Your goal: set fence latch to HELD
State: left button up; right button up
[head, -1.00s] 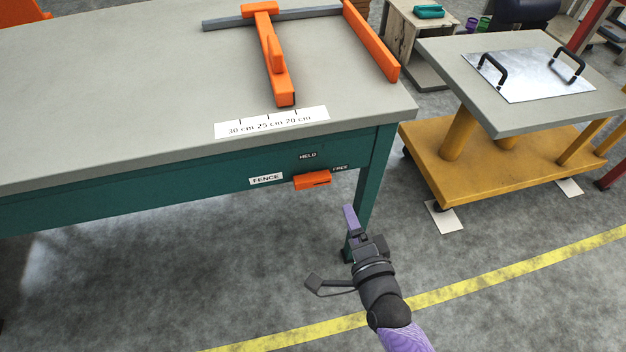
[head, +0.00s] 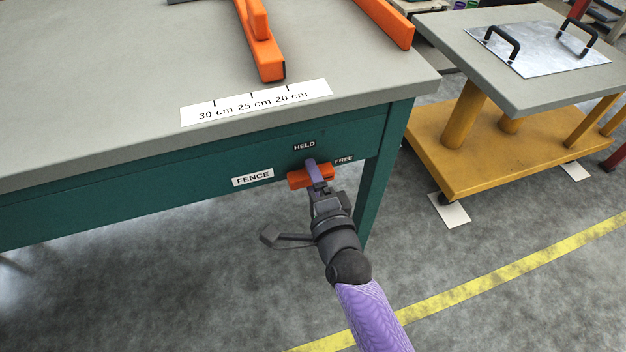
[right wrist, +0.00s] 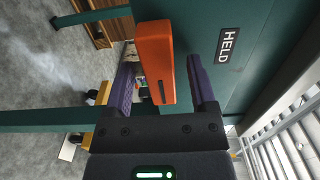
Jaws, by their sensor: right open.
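The orange fence latch (head: 297,181) sits on the teal front panel of the table, lying roughly level. The HELD label (head: 305,146) is above it and the FREE label (head: 344,160) is beyond its right end. My right gripper (head: 313,169) is at the latch, with a purple finger covering part of it. In the right wrist view the latch (right wrist: 154,60) shows between the two spread fingers of the right gripper (right wrist: 160,66), with a gap on the HELD side. Contact cannot be told. The HELD label (right wrist: 229,47) is clear of the fingers. My left gripper is out of view.
The grey tabletop (head: 90,90) overhangs the latch panel and carries the orange fence (head: 262,55) and a centimetre scale (head: 257,101). A yellow-based cart (head: 490,160) with a handled metal plate (head: 540,55) stands to the right. The floor in front is open.

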jog(key=shift+c, duration=1.4)
grip_shut()
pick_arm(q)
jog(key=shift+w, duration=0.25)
